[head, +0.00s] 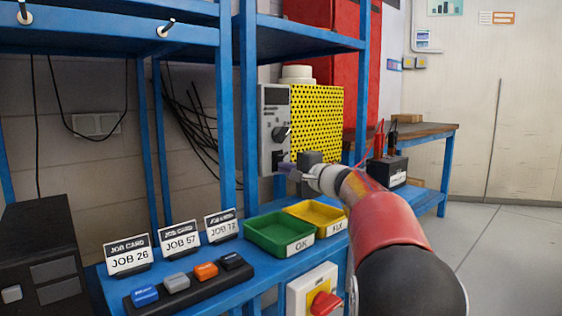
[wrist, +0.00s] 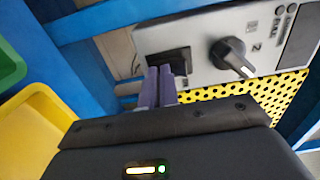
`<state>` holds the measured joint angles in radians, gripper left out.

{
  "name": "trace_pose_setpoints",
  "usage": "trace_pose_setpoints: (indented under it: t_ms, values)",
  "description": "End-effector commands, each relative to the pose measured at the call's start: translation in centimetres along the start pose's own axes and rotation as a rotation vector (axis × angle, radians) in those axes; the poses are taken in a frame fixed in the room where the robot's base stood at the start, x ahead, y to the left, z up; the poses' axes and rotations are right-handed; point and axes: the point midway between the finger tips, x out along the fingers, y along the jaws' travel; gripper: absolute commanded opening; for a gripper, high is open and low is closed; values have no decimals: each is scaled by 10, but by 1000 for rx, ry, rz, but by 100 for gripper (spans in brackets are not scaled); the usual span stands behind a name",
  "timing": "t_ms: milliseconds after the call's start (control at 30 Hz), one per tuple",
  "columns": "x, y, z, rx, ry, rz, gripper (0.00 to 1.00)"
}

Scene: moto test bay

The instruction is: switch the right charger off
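A yellow perforated unit with a grey front panel, likely the charger (head: 274,110), stands on the blue bench at the back. Its panel has a dark display, a black knob (head: 282,133) and a black rocker switch. In the wrist view the switch (wrist: 168,62) lies beside the knob (wrist: 232,56). My gripper (head: 287,168) is in front of the panel's lower part. In the wrist view its two purple fingers (wrist: 159,72) are together with nothing between them. Their tips overlap the switch's near edge; I cannot tell whether they touch it.
Job cards and a strip of coloured buttons (head: 190,283) are to the left. Blue rack posts (head: 250,100) stand close left of the unit.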

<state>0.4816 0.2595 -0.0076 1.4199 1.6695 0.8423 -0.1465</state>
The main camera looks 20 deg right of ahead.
Motion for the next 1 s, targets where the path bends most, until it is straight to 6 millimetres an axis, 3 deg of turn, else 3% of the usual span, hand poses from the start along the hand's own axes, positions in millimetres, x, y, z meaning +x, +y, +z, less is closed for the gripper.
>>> trace_pose_setpoints:
  t_ms: [167, 1000]
  values:
    - [-6, 2, 0, 1, 0, -2, 0]
    - [-75, 1, 0, 0, 1, -2, 0]
